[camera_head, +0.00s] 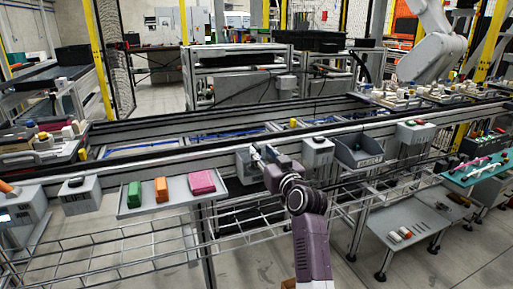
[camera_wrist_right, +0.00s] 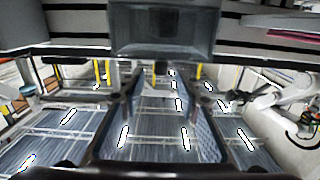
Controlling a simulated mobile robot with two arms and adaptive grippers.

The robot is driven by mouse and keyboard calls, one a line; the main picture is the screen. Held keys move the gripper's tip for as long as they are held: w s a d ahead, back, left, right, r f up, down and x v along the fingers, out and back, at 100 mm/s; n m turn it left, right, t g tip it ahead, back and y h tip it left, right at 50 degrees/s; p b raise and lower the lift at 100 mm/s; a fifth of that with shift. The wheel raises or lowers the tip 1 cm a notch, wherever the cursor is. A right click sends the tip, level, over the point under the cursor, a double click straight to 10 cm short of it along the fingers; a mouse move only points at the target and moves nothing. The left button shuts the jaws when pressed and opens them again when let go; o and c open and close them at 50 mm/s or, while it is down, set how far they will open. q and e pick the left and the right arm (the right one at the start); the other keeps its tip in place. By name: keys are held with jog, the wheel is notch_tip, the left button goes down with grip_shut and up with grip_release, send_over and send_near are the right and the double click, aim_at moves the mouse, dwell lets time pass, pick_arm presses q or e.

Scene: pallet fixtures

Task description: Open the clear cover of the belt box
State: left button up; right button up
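A grey box (camera_head: 243,164), which looks like the belt box, sits on the front rail near the middle of the head view. My right gripper (camera_head: 262,154) is at its right side and hides part of it. In the right wrist view, which looks upside down, a grey, see-through-looking panel (camera_wrist_right: 163,32) fills the top middle, likely the clear cover. The fingers of my right gripper (camera_wrist_right: 165,88) stand apart below it with nothing visible between them. I cannot tell whether they touch the panel. The left gripper is not in view.
A tray (camera_head: 212,203) with green, orange and pink blocks is left of the box. A small button box (camera_head: 318,152) and an open grey bin (camera_head: 359,151) are to the right. A wire rack (camera_head: 130,242) runs below the rail. Another robot arm (camera_head: 434,42) stands back right.

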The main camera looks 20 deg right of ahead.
aim_at(260, 149)
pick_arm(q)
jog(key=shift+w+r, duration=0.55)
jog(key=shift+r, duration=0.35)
pick_arm(e)
jog(key=shift+w, duration=2.7)
jog(key=shift+c, duration=0.4)
grip_shut()
pick_arm(q)
jog(key=shift+b, duration=0.3)
